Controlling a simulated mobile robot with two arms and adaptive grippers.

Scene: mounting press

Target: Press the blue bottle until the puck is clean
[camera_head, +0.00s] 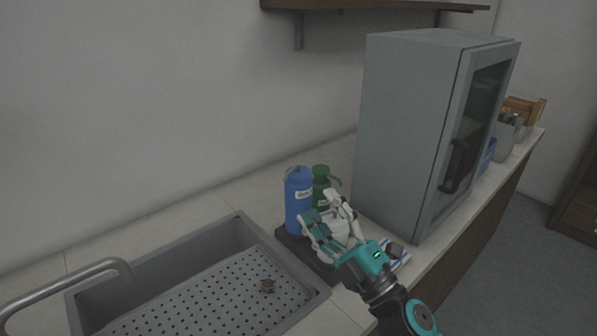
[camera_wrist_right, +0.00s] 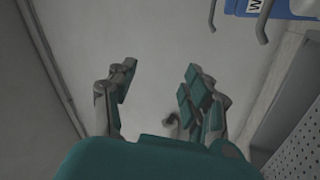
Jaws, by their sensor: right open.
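The blue bottle (camera_head: 298,201) stands upright on a dark tray (camera_head: 290,240) at the right end of the sink. It shows partly at the top right of the right wrist view (camera_wrist_right: 275,8). My right gripper (camera_head: 322,212) is open and empty, in front of and just right of the blue bottle. In the right wrist view its fingers (camera_wrist_right: 158,88) are spread with nothing between them. I cannot tell whether it touches the bottle. My left gripper is not in view.
A green bottle (camera_head: 322,184) stands close behind the blue one. A large grey cabinet (camera_head: 405,130) stands to the right on the counter. The sink (camera_head: 240,226) and its tap (camera_head: 70,275) are at the left. A shelf (camera_head: 370,4) hangs above.

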